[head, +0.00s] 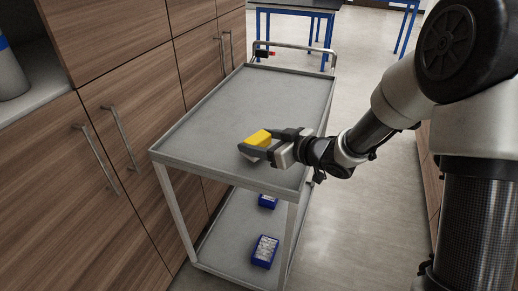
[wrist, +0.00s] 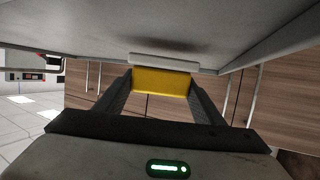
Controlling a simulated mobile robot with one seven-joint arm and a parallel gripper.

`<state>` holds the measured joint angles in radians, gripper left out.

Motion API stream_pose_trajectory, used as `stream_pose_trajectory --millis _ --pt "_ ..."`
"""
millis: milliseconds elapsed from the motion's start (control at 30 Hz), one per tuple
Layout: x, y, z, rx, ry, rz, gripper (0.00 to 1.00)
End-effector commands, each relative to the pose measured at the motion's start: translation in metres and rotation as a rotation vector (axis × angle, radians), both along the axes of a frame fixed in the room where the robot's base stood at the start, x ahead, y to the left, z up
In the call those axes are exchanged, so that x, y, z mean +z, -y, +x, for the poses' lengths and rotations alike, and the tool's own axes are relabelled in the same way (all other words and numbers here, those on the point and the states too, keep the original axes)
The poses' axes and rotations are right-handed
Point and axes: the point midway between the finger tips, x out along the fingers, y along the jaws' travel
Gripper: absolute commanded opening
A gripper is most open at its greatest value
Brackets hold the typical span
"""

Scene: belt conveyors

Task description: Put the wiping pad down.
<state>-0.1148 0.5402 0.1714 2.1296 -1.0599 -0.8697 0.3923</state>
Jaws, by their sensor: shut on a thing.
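The wiping pad (head: 258,138) is a yellow block with a pale layer on one side. My gripper (head: 265,145) is shut on it, low over the near part of the grey cart's top (head: 215,125). In the wrist view the pad's yellow body (wrist: 162,82) sits between the two dark fingers, and its pale layer faces the cart top (wrist: 90,35). A dark shadow lies on the cart top beside the pale layer. I cannot tell whether the pad touches the surface. In the head view the fingers partly hide the pad.
The rest of the cart top is bare, with a raised rim. Two blue boxes (head: 264,251) stand on the lower shelf. A small red thing (head: 271,53) is by the far handle. Wooden cabinets (head: 125,130) line the left; open floor (head: 350,220) lies to the right.

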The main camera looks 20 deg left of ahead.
Motion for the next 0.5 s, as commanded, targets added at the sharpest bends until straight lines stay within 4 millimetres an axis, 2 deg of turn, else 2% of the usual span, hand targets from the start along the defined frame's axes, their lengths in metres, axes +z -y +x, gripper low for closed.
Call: stream_pose_trajectory --millis 33,100,467,500 --pt "-0.0122 -0.0001 -0.0001 -0.001 -0.003 0.000 0.44" --pt "-0.0183 -0.0001 -0.0001 -0.001 -0.002 0.001 0.44" --pt "-0.0215 0.0001 0.0002 -0.001 0.000 0.001 0.44" --pt "-0.0210 0.0002 0.0002 -0.001 0.000 0.001 0.66"
